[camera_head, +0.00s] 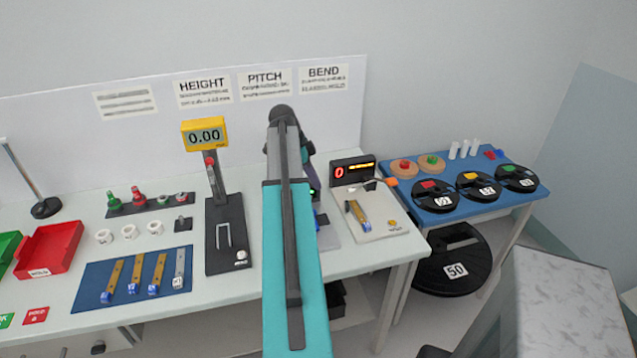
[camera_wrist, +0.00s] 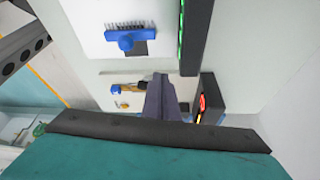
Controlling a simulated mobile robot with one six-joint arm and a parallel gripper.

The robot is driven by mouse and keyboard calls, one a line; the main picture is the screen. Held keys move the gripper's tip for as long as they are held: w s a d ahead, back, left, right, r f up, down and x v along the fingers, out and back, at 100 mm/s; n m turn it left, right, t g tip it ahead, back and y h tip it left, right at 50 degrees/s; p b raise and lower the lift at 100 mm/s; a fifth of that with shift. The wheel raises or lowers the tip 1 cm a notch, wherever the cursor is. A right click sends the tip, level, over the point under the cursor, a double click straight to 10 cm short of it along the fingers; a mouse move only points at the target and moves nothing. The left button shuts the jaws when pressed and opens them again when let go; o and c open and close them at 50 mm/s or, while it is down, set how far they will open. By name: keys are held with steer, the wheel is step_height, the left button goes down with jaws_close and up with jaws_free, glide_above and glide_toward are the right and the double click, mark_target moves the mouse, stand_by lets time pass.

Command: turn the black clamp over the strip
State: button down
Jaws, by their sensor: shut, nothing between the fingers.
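The brass strip with a blue end (camera_head: 360,216) lies on the cream bend board (camera_head: 385,228). A small dark piece (camera_head: 348,206) at the strip's side looks like the black clamp, but its exact pose is too small to tell. In the wrist view the strip (camera_wrist: 133,87) shows just left of my gripper (camera_wrist: 160,80), with its blue end to the left. My gripper's dark fingers are together and empty, over or near the strip; they hide part of the clamp area. In the head view my arm hides most of the gripper.
The bend display (camera_head: 352,170) stands behind the board and shows close right of my fingers in the wrist view (camera_wrist: 209,98). A blue clip with a comb (camera_wrist: 125,40) sits on the neighbouring plate. The height gauge (camera_head: 225,235) stands left of my arm. Black reels (camera_head: 434,196) lie on the blue table at right.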

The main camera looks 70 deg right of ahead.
mark_target(346, 204)
steer(key=p+x, duration=0.2)
steer(key=x, duration=0.6)
steer(key=shift+s+f+p, duration=0.2)
steer(key=shift+p, duration=0.1)
steer(key=shift+s+d+f+p, duration=0.1)
steer(key=shift+s+d+p, duration=0.4)
steer(key=shift+s, duration=0.35)
steer(key=shift+s+d+f+p, duration=0.1)
steer(key=shift+s+d+p, duration=0.35)
steer(key=shift+s, duration=0.4)
steer(key=shift+s+d, duration=0.1)
steer(key=shift+d+f+b, duration=0.1)
steer(key=shift+d+b, duration=0.1)
steer(key=shift+b, duration=0.45)
steer(key=shift+s, duration=0.1)
steer(key=shift+a, duration=0.15)
steer(key=shift+a, duration=0.6)
steer(key=shift+w, duration=0.25)
